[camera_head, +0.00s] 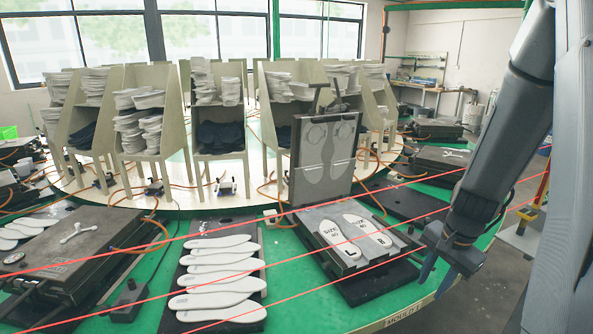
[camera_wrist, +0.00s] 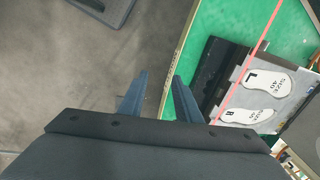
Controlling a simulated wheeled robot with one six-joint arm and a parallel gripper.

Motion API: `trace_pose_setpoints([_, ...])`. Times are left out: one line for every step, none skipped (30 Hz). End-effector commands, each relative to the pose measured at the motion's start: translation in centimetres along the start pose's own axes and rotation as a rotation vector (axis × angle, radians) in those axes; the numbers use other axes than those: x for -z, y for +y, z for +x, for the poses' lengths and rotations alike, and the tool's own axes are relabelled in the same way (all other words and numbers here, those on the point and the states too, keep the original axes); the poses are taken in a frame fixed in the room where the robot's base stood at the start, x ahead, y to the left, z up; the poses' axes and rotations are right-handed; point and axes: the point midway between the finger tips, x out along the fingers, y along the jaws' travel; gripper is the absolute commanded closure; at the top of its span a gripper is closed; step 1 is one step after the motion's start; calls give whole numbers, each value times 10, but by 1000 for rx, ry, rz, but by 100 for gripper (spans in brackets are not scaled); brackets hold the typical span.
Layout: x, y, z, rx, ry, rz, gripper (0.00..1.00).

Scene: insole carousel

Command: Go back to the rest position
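My gripper (camera_head: 436,281) hangs at the lower right of the head view, pointing down beside the carousel's edge. In the wrist view my gripper (camera_wrist: 159,92) shows two blue fingers spread apart with nothing between them, over the grey floor and the table's edge. The open mould (camera_head: 352,262) lies left of my gripper, its lid (camera_head: 324,160) standing upright. Two white insoles marked L (camera_head: 340,241) and R (camera_head: 368,230) lie in it, apart from my gripper. They also show at the right of the wrist view, L (camera_wrist: 268,79) and R (camera_wrist: 248,116).
A black board with several white insoles (camera_head: 218,272) lies on the green carousel top (camera_head: 289,305). A closed mould (camera_head: 75,250) is at the left. Shelves with stacked insoles (camera_head: 217,130) stand in the middle. Red lines cross in front. Bare floor (camera_wrist: 80,60) lies outside the edge.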

Motion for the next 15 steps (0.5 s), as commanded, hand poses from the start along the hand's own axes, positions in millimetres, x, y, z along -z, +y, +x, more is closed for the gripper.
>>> trace_pose_setpoints([-19,-10,-1,-2,1,-90,69])
trace_pose_setpoints([-31,-14,-3,-6,0,-154,69])
trace_pose_setpoints([-49,-20,-5,-11,0,-248,69])
trace_pose_setpoints([-64,-24,-7,-14,0,-321,69])
trace_pose_setpoints([-78,-27,-9,-19,0,-398,69])
trace_pose_setpoints([-96,-29,-11,-24,0,-498,69])
trace_pose_setpoints([-109,-31,-13,-27,1,-571,69])
trace_pose_setpoints([-122,-31,-14,-31,1,-642,69])
trace_pose_setpoints([-138,-30,-15,-36,2,-732,69])
trace_pose_setpoints([-148,-30,-16,-39,2,-792,69])
trace_pose_setpoints([-158,-29,-17,-42,3,-851,69])
trace_pose_setpoints([-169,-27,-18,-45,5,-920,69])
trace_pose_setpoints([-176,-26,-19,-48,5,-964,69])
trace_pose_setpoints([-182,-25,-20,-50,7,-1004,69])
trace_pose_setpoints([-189,-23,-20,-53,7,-1047,69])
